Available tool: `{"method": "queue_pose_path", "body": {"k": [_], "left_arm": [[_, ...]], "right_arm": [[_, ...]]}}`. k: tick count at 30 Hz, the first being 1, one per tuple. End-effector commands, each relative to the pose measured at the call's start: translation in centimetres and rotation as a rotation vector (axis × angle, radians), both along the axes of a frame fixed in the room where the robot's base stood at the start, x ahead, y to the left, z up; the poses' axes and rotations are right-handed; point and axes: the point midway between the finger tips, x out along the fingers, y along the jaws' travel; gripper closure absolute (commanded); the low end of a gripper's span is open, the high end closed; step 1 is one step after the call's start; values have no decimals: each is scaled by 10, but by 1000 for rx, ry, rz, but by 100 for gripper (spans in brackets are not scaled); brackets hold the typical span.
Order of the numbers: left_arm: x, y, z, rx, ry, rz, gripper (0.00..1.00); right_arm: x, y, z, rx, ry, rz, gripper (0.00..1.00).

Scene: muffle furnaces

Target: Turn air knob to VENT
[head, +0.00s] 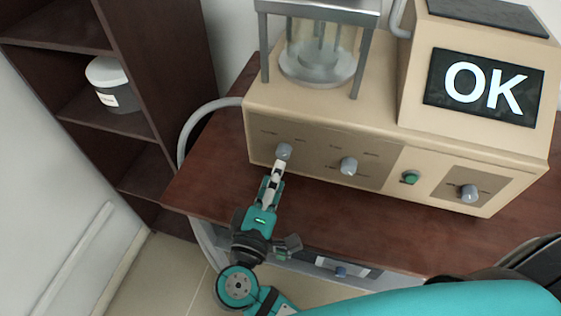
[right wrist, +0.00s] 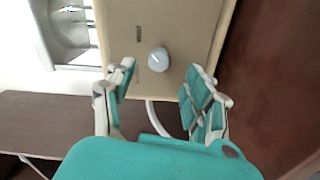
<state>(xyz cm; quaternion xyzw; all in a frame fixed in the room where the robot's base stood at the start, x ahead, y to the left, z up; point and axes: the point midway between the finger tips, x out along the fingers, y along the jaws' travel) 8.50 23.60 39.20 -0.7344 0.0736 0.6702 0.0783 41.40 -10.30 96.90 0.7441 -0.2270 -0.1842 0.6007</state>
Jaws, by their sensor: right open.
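A tan machine (head: 322,118) has a front panel with a grey knob (head: 284,151) at its left end, and a second grey knob (head: 348,165) to the right of it. Their labels are too small to read, so I cannot tell which is the air knob. My right gripper (head: 278,168) is open just in front of the left-end knob. In the right wrist view one pale knob (right wrist: 158,60) shows beyond and between the open fingers (right wrist: 161,76), with a thin mark on its face. Whether the fingers touch it is unclear. My left gripper is out of view.
A green button (head: 410,177) and another grey knob (head: 469,193) are farther right on the panel. A screen (head: 485,86) reads OK. A glass chamber (head: 318,55) stands on top. The brown table (head: 200,187) has some bare surface in front; dark shelves (head: 150,75) stand at left.

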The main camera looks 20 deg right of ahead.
Motion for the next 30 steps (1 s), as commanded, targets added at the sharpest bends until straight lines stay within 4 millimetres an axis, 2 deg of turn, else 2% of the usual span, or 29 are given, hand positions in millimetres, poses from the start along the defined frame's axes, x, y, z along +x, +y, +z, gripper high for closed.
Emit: {"method": "queue_pose_path", "body": {"k": [1, 6, 12, 30], "left_arm": [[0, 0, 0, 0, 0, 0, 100], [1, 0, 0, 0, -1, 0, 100], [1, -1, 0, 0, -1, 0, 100], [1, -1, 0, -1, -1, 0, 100]], "right_arm": [[-10, 7, -1, 2, 5, 1, 47], [-37, 25, -1, 1, 4, 1, 47], [-52, 35, -1, 0, 2, -1, 47], [-54, 37, 0, 0, 0, -1, 47]]}}
